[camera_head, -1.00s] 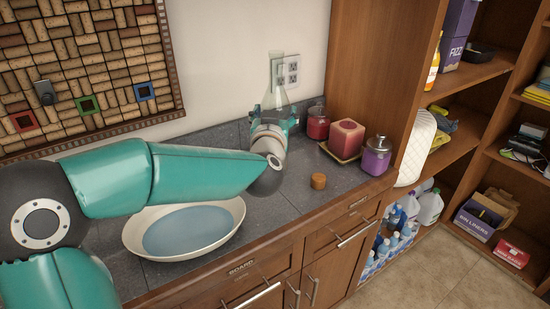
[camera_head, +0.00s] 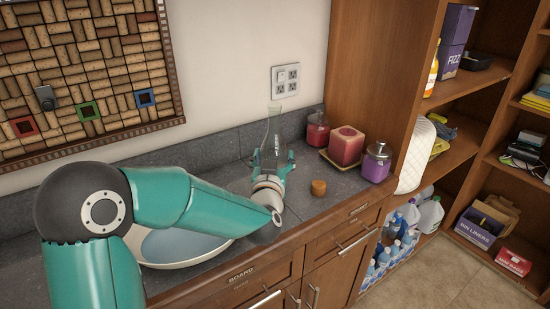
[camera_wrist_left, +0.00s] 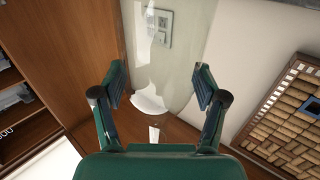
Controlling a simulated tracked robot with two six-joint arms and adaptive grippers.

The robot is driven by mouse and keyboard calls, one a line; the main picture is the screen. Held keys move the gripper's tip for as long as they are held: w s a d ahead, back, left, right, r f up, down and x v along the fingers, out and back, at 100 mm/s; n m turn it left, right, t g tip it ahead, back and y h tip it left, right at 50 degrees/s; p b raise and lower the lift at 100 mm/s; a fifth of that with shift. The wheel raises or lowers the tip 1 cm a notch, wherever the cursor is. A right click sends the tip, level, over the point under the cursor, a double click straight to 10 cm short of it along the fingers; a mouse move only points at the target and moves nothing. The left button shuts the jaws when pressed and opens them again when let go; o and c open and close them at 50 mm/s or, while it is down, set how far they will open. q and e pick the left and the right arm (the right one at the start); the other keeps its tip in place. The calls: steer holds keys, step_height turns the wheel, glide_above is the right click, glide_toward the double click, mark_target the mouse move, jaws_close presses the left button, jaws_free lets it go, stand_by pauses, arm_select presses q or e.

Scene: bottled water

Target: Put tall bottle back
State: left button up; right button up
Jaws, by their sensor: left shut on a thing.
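The tall bottle (camera_head: 274,126) is clear glass with a narrow neck, and it is upright above the grey counter near the back wall. My left gripper (camera_head: 272,160) is shut on its body, with a finger on each side. In the left wrist view the see-through bottle (camera_wrist_left: 165,50) rises between the fingers of the left gripper (camera_wrist_left: 160,86). The gripper hides the bottle's base in the head view, so I cannot tell whether it touches the counter. My right gripper is not in view.
A round cork (camera_head: 318,187) lies to the right of the gripper. A red jar (camera_head: 317,130), a red candle (camera_head: 346,146) and a purple jar (camera_head: 376,164) stand further right. A wide white bowl (camera_head: 170,266) is partly behind my left arm. Tall wooden shelves are at the right.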

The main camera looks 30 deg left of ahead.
arm_select(q)
steer(key=o, duration=1.8)
steer(key=b+v, duration=0.2)
steer(key=v, duration=1)
